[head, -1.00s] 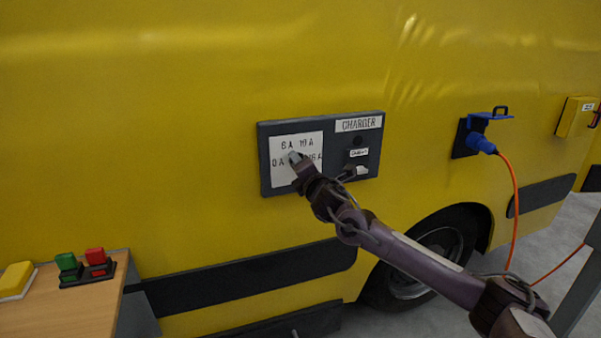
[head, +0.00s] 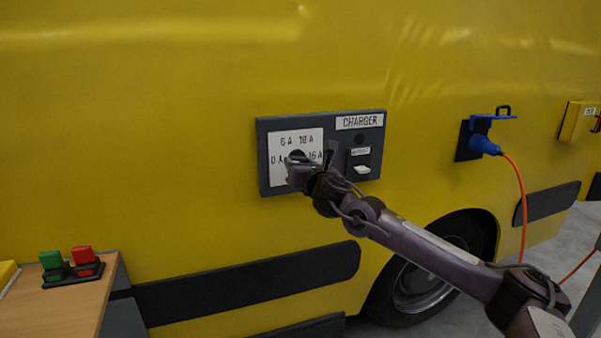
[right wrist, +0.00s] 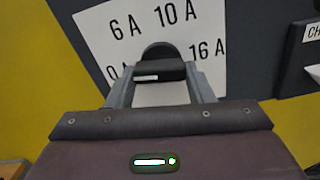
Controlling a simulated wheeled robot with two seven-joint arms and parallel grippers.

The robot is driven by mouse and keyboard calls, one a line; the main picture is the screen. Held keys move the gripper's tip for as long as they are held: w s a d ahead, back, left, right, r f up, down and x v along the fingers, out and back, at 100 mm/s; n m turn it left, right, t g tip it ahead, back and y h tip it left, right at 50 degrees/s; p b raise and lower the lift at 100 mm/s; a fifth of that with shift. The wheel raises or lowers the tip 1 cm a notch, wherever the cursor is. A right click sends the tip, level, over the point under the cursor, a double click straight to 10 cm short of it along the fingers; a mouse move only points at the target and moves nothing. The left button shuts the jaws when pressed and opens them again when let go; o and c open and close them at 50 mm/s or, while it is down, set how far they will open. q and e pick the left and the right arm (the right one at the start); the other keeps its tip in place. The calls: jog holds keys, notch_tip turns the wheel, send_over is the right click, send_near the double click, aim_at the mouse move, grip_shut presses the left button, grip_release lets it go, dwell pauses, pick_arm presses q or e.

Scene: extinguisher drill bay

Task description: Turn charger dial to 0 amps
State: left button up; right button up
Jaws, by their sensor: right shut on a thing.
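The charger panel (head: 263,155) is a dark box on the yellow vehicle side, with a white dial plate (head: 283,177) marked 0 A, 6 A, 10 A and 16 A. My right gripper (head: 296,165) is at the plate, shut on the black dial (head: 297,155). In the right wrist view the dial (right wrist: 158,70) sits between the two grey fingers (right wrist: 161,88). Its white mark lies on the left part of its bar, on the side of the 0 A label, which a finger partly covers. My left gripper is not in view.
A small white switch (head: 362,169) is on the panel's right side, close to my gripper. A blue plug (head: 484,145) with an orange cable (head: 521,195) is farther right. A table (head: 75,306) with green and red buttons (head: 70,265) stands at lower left.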

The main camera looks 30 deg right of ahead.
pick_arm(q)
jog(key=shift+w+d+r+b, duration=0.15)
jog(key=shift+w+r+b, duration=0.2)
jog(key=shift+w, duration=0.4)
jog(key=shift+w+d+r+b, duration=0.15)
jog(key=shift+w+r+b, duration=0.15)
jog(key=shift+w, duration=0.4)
pick_arm(e)
jog(key=shift+f+n, duration=0.15)
jog(key=shift+n, duration=1.05)
jog(key=o, duration=1)
jog(key=shift+s, duration=0.1)
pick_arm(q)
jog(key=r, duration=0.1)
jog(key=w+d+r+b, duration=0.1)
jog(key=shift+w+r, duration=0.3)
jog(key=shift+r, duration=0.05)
pick_arm(e)
jog(key=v, duration=0.7)
jog(key=shift+s, duration=0.3)
